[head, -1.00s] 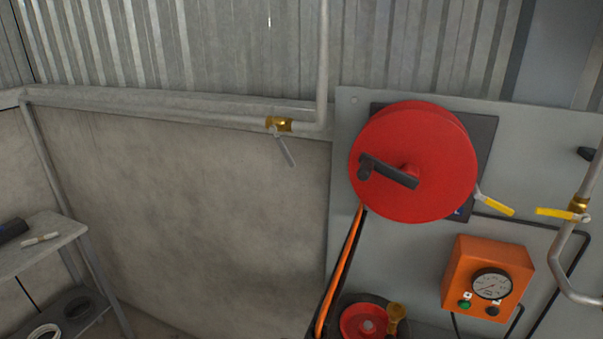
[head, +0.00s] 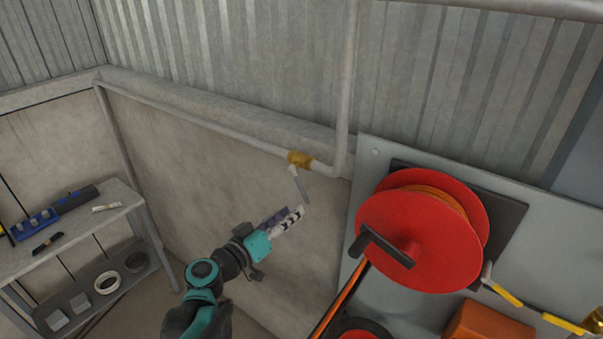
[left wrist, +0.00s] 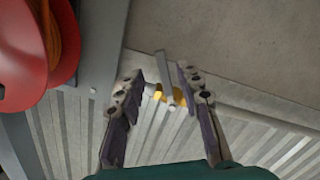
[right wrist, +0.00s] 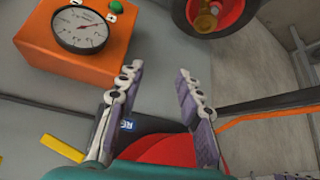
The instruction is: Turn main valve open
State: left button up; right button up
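A brass valve (head: 299,159) with a grey lever (head: 301,187) sits on the wall pipe; the lever hangs down, tilted slightly right. No label shows whether it is the main valve. My left gripper (head: 293,219) is just below the lever's lower end. In the left wrist view, the left gripper (left wrist: 160,83) is open, and the lever (left wrist: 166,72) and brass body (left wrist: 157,97) appear between its fingers; I cannot tell if they touch. My right gripper (right wrist: 157,82) is open and empty in the right wrist view, outside the head view.
A red hose reel (head: 400,235) with a black crank stands right of the valve. Yellow-handled valves (head: 503,294) are at the lower right. The orange gauge box (right wrist: 85,40) faces the right wrist camera. A shelf (head: 120,196) with tools stands at left.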

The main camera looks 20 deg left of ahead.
aim_at(302, 193)
pick_arm(q)
jog(key=shift+t, duration=0.4)
jog(key=x, duration=0.2)
jog(key=r+x, duration=0.1)
jog(key=x, duration=0.2)
jog(key=a+x, duration=0.1)
jog(key=x, duration=0.2)
jog(key=shift+w+r, duration=0.15)
jog(key=shift+w, duration=0.1)
grip_shut()
